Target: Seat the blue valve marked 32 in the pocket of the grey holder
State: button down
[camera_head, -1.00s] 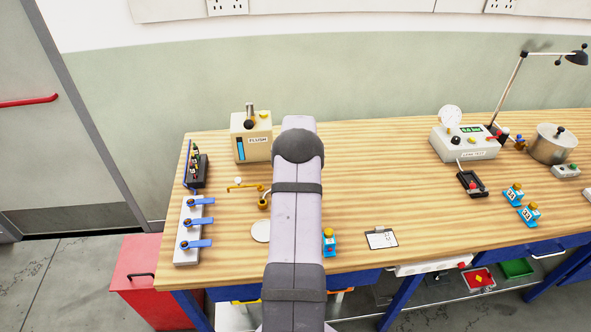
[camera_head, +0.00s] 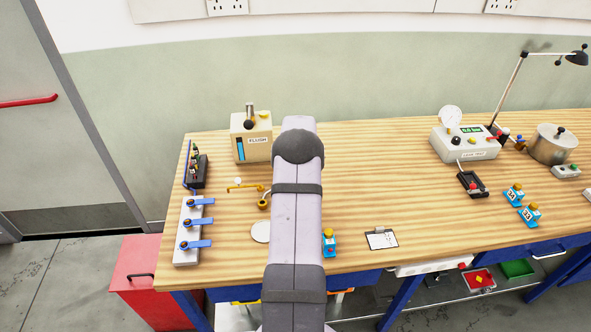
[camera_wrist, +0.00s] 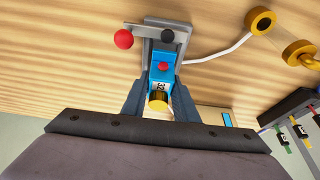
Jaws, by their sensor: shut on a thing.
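My gripper (camera_wrist: 160,82) is shut on a blue valve (camera_wrist: 161,64) in the wrist view. The valve has a red button, a yellow cap at its near end and a dark-on-white mark that looks like 32. Its far end lies at the grey holder (camera_wrist: 151,29), overlapping it in the picture. I cannot tell whether it is inside the pocket or only in front of it. In the head view my arm hides the gripper, the held valve and the holder.
A white tube runs from the holder to gold fittings (camera_wrist: 260,20). Other blue valves stand on the bench, one beside my arm (camera_head: 329,243) and two at the right (camera_head: 513,194). A clipboard (camera_head: 381,238) lies right of my arm. The middle of the bench is clear.

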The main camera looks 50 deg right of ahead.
jog(key=shift+f+b, duration=0.55)
jog(key=shift+f, duration=0.1)
dwell(0.3)
jog(key=shift+r, duration=0.1)
jog(key=c, duration=1.3)
grip_release()
jog(key=shift+c, duration=0.2)
jog(key=shift+r+p, duration=1.95)
jog(key=shift+r, duration=1.55)
